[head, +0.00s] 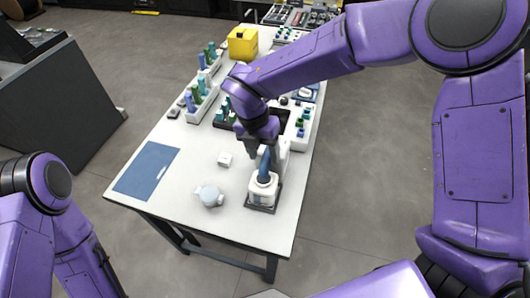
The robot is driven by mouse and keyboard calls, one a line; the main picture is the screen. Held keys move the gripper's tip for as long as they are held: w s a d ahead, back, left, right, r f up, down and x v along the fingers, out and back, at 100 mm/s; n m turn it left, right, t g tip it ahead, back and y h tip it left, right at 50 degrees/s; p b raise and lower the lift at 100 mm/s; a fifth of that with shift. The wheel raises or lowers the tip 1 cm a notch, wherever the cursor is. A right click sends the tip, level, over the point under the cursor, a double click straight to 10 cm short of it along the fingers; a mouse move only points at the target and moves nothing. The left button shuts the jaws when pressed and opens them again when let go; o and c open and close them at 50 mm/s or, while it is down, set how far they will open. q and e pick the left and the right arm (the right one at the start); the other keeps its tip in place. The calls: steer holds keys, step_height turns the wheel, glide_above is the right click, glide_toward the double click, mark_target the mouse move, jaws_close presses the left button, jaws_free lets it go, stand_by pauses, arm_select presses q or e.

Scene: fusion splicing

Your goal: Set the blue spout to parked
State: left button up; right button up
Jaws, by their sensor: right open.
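The blue spout (264,166) stands on a white machine (263,190) near the table's front right part. It looks roughly upright with its lower end over the machine's white body, and its upper part is partly covered by my right gripper. My right gripper (259,156) reaches down from the upper right, is open, and its fingers are right at the spout's top. I cannot tell whether they touch it. My left gripper is outside the view; only part of my left arm shows at the lower left.
On the white table (180,210) lie a blue mat (147,168), a small white block (225,159) and a pale round item (209,195). Racks of green and blue bottles (198,92) and a yellow box (242,43) stand farther back. The front left is mostly clear.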

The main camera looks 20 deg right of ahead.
steer(key=shift+f, duration=0.65)
steer(key=shift+d+f, duration=0.15)
steer(key=shift+f, duration=0.25)
steer(key=shift+s, duration=0.15)
jaws_close()
